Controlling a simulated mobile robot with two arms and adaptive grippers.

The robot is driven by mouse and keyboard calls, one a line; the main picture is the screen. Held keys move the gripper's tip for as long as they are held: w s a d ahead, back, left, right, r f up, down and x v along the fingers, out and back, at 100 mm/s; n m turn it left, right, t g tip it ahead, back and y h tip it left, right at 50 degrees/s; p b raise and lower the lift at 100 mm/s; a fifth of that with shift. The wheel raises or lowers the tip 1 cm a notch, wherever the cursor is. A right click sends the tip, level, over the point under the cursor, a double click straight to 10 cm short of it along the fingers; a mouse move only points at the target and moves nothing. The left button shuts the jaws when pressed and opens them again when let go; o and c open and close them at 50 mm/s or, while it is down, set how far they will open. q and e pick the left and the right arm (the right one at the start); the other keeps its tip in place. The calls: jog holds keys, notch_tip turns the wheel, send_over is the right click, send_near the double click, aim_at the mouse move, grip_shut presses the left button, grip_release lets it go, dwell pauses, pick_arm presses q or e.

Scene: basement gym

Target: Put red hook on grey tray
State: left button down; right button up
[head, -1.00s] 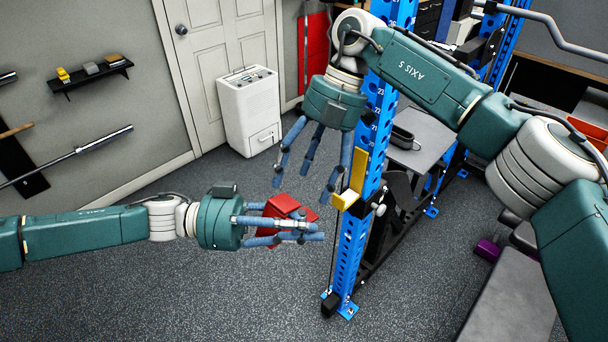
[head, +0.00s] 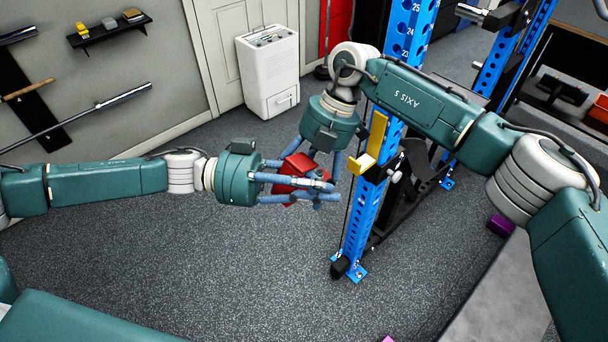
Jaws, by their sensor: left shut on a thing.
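My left gripper (head: 318,190) is shut on the red hook (head: 298,165) near the middle of the head view, above the floor. Its blue fingers cover part of the hook, so its full shape is hidden. My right gripper (head: 328,165) points down right beside the hook, its fingers overlapping it and the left fingers in the picture. I cannot tell whether the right fingers touch the hook or how far they are spread. I cannot make out a grey tray for certain.
A blue rack upright (head: 366,215) with a yellow hook (head: 370,150) stands just right of both grippers. A white cabinet (head: 268,72) stands by the door. A wall shelf (head: 110,31) holds small items. Dark speckled floor (head: 220,260) is clear at front left.

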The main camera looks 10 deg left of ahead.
pick_arm(q)
jog(key=shift+r, duration=0.15)
pick_arm(e)
grip_shut()
pick_arm(q)
jog(key=c, duration=1.4)
grip_release()
pick_arm(e)
jog(key=shift+r, duration=0.1)
pick_arm(q)
jog(key=shift+o, duration=1)
jog(key=shift+w, duration=0.15)
pick_arm(e)
jog(key=shift+s, duration=0.1)
pick_arm(q)
jog(key=shift+a, duration=0.15)
